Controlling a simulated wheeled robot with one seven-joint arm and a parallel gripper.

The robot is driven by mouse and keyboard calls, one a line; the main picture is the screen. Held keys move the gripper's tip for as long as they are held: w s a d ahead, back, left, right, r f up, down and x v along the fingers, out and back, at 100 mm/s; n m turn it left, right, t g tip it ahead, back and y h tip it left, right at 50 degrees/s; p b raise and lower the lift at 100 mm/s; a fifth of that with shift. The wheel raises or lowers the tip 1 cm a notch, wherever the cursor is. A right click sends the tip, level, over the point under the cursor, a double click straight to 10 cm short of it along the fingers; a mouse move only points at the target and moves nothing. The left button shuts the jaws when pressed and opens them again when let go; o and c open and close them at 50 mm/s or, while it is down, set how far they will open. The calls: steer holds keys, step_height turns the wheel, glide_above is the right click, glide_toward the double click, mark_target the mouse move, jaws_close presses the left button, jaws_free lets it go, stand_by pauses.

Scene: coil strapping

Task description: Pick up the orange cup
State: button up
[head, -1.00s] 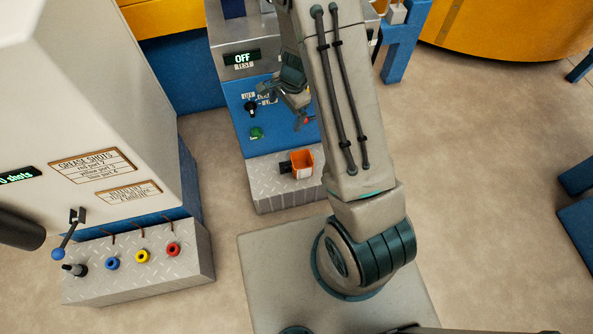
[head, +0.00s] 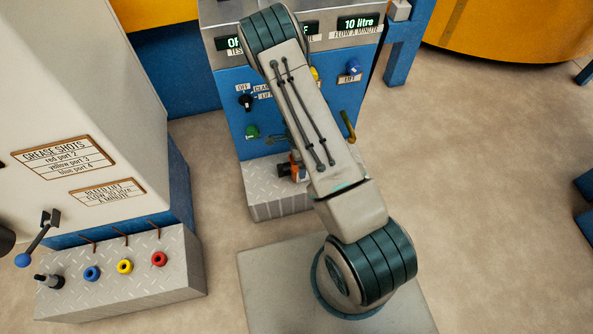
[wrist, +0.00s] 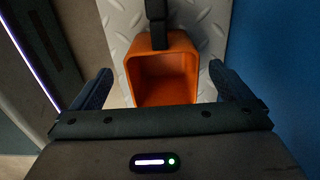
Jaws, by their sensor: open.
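The orange cup (wrist: 164,68) stands on the diamond-plate step, open side toward my wrist camera, with a dark handle (wrist: 157,22) at its far side in the wrist view. My gripper (wrist: 160,92) is open, with one finger to the left of the cup and one to the right; both look apart from its walls. The cup looks empty. In the head view the cup (head: 298,171) is mostly hidden behind my arm, with only a bit of orange showing, and my gripper is largely hidden there too.
The diamond-plate step (head: 262,190) fronts a blue panel (head: 232,113) with knobs and displays. At left a grey cabinet (head: 90,90) has a ledge (head: 150,275) with blue, yellow and red ports. The floor at right (head: 480,200) is clear.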

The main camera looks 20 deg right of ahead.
mark_target(295, 168)
steer(key=shift+w+f+b, duration=0.1)
steer(key=shift+f+b, duration=1.35)
steer(key=shift+f, duration=1.65)
steer(key=shift+r, duration=0.1)
steer(key=c, duration=1.1)
